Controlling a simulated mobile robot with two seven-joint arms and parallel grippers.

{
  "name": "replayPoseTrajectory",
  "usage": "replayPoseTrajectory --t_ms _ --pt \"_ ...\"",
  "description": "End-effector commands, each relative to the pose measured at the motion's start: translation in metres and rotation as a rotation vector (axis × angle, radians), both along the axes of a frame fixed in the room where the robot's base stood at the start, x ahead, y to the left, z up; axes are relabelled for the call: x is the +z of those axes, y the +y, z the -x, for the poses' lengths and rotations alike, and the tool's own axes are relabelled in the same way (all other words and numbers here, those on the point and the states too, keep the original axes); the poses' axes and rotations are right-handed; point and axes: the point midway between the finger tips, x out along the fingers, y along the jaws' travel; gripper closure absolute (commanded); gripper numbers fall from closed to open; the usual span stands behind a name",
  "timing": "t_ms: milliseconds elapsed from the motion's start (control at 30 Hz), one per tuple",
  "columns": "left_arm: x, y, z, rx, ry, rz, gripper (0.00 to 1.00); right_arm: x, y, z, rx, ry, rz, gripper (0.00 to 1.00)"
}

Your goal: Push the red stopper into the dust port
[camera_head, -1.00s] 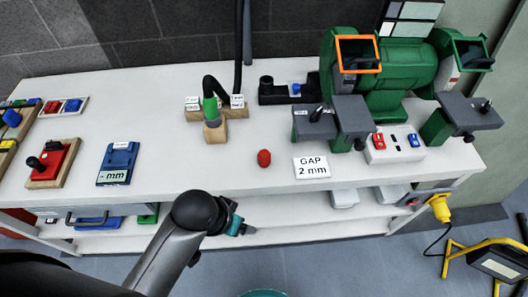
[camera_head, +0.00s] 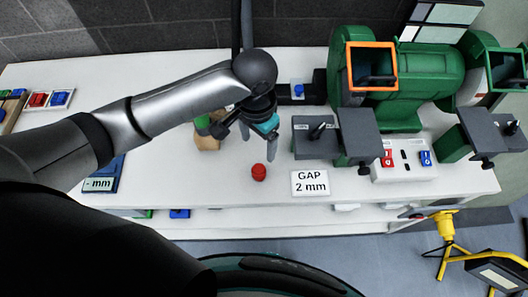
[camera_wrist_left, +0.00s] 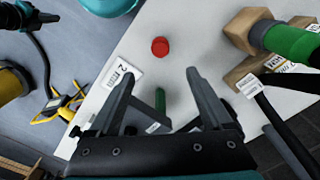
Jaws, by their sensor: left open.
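The red stopper (camera_head: 259,172) stands on the white bench top, left of the "GAP 2 mm" card (camera_head: 310,183). My left gripper (camera_head: 260,148) is open and empty over the bench, its fingers pointing down just behind the stopper in the head view. In the left wrist view the stopper (camera_wrist_left: 160,46) lies beyond the two spread fingertips (camera_wrist_left: 158,75), roughly centred between them and apart from both. A wooden block with a green sleeve (camera_wrist_left: 290,42) and a dark hose is at the right there. I cannot tell which opening is the dust port. My right gripper is out of view.
A green bench grinder (camera_head: 400,85) with grey tool rests stands at the right. A white switch box (camera_head: 405,160) is in front of it. My left arm covers much of the bench's left part. Bare bench lies around the stopper.

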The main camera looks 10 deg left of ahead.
Motion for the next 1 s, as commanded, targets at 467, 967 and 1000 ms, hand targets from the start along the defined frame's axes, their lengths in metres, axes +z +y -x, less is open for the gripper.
replayPoseTrajectory --t_ms 467,967,1000 --pt "-0.083 0.001 0.000 0.004 0.004 -0.006 0.17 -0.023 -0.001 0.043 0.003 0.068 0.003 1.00" --pt "-0.137 0.000 -0.003 0.003 0.002 -0.005 0.17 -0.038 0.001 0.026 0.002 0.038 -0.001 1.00" --pt "-0.142 0.000 -0.003 0.003 0.001 -0.004 0.17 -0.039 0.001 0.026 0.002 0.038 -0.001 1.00"
